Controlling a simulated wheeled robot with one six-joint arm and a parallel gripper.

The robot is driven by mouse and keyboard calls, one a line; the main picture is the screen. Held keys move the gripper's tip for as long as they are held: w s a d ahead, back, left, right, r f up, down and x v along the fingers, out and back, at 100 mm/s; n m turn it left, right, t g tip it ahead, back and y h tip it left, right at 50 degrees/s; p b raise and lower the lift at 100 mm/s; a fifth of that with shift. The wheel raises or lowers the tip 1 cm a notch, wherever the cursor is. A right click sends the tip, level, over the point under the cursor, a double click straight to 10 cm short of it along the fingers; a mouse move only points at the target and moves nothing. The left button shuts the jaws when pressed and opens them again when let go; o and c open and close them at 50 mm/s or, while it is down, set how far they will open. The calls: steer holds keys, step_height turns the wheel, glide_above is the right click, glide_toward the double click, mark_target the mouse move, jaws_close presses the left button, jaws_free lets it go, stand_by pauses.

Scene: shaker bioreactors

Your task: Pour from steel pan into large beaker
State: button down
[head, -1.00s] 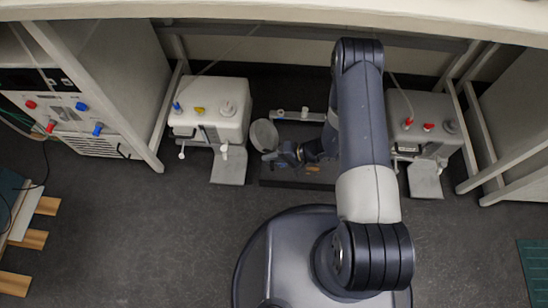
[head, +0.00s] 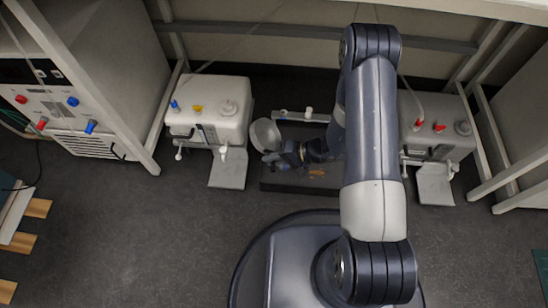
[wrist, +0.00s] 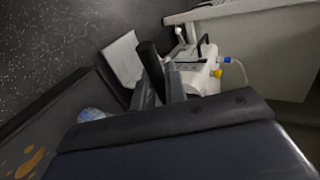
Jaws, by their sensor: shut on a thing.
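The steel pan (head: 265,134) is a round, pale grey shape left of my arm in the head view, and it looks tilted. My gripper (head: 289,155) is shut on its handle, just right of and below the pan. In the wrist view a dark handle (wrist: 151,65) stands up between the gripper's fingers. The pan's bowl cannot be made out there. I cannot make out the large beaker for certain. A small pale bluish rounded thing (wrist: 91,114) in the wrist view may be part of it. The pan's contents are not visible.
A dark platform with orange patches (head: 317,172) lies below my gripper. A white device with blue and yellow knobs (head: 220,105) stands left of the pan. A device with red knobs (head: 440,130) stands right of my arm. The floor (head: 130,235) in front is clear.

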steer(key=shift+a+r+h+p, duration=0.4)
steer(key=shift+h+p, duration=0.2)
steer(key=shift+p, duration=0.6)
steer(key=shift+a+f+h+p, duration=0.1)
steer(key=shift+a+h+p, duration=0.15)
steer(key=shift+p, duration=0.4)
steer(key=shift+f, duration=0.15)
steer(key=b, duration=0.6)
steer(key=shift+w+f, duration=0.25)
steer(key=shift+f, duration=0.1)
steer(key=b, duration=0.5)
steer(key=shift+s+r, duration=0.2)
steer(key=shift+r, duration=0.15)
